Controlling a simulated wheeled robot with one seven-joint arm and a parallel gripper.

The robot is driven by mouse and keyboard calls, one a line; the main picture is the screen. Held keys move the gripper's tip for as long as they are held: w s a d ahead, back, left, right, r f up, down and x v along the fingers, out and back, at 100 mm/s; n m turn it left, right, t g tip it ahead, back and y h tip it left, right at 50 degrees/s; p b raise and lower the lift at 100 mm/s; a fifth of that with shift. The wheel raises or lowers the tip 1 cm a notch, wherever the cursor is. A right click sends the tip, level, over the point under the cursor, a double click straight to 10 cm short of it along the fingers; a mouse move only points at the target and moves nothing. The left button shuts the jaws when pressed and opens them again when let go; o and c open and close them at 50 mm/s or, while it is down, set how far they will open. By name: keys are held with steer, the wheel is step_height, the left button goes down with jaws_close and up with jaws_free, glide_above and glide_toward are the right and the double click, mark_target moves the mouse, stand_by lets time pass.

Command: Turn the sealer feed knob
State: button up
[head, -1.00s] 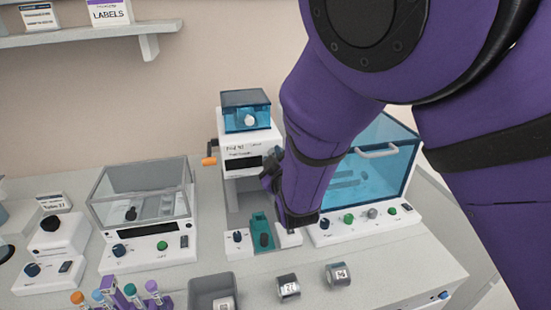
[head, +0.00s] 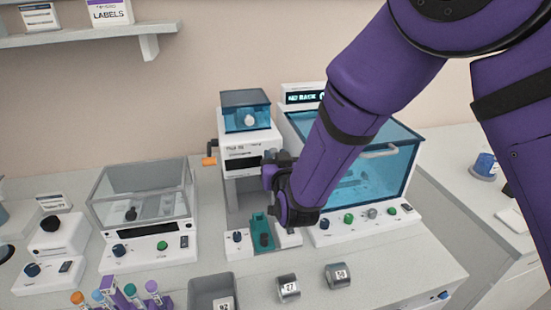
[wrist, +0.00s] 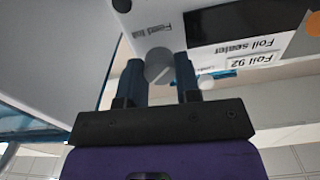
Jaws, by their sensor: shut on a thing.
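The foil sealer (head: 236,152) stands at the middle of the bench, white with a blue clear top box. It fills the upper part of the wrist view, upside down, with "Foil sealer" (wrist: 257,47) printed on its front. The grey round feed knob (wrist: 158,64) shows on that front, below small lettering that seems to read "Feed knob". My gripper (wrist: 159,66) is shut on the knob, with one dark finger on each side of it. In the head view my gripper (head: 270,170) reaches the sealer's right front, and my wrist hides the knob there.
A blue-windowed machine (head: 375,165) stands close on the right. A clear-lidded device (head: 145,195) is on the left. A teal holder (head: 259,232) sits beneath the sealer. A grey bin (head: 213,291) and two labelled rolls (head: 288,288) lie in front.

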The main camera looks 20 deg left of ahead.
steer(key=shift+f+m, duration=0.1)
steer(key=shift+m, duration=3.8)
steer(key=o, duration=0.9)
steer(key=v, duration=1.1)
steer(key=shift+w+m, duration=0.15)
steer(key=shift+m, duration=0.15)
